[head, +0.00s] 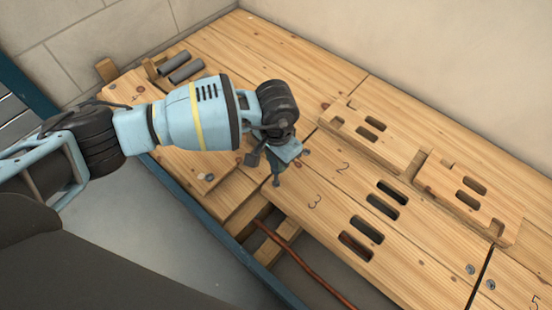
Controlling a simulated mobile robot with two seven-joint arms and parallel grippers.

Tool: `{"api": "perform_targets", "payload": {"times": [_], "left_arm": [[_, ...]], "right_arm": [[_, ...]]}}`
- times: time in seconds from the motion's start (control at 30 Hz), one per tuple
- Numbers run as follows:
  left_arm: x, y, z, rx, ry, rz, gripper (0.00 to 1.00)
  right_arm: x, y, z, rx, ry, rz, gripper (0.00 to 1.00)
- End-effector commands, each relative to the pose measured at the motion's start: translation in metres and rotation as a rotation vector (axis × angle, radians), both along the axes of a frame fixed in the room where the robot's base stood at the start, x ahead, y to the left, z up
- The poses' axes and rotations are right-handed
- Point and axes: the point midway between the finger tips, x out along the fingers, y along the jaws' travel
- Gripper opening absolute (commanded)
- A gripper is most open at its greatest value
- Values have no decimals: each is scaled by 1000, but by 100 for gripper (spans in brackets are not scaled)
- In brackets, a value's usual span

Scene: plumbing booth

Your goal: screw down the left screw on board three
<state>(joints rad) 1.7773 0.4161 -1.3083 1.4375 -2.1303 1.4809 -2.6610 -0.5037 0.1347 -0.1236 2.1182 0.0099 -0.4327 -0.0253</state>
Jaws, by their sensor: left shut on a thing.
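Board three (340,222) is a light wooden plank marked "3", with dark slots in its middle. My left gripper (277,160) is over the left end of this board, pointing down. It is shut on a small blue-grey piece (287,150), mostly hidden by the dark fingers; I cannot tell exactly what it is. A narrow tip (276,181) reaches down under the gripper to the left edge of the board. The left screw is not clearly visible there, and I cannot tell whether the tip touches it. My right gripper is not in view.
Two grey pipe pieces (180,66) lie at the back left. Slotted wooden blocks (376,124) stand on the boards at the right. Round metal screw heads (470,270) show at the lower right. A reddish pipe (300,262) crosses the opening below board three.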

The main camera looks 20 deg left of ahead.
Motion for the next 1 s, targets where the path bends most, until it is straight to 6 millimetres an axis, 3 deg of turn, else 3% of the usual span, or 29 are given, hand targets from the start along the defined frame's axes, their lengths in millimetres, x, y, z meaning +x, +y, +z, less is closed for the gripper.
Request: {"api": "perform_targets", "payload": {"times": [0.7,1.0], "left_arm": [[0,0,64,1,-2,0,4],[0,0,64,0,0,0,4]], "right_arm": [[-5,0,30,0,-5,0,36],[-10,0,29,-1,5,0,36]]}}
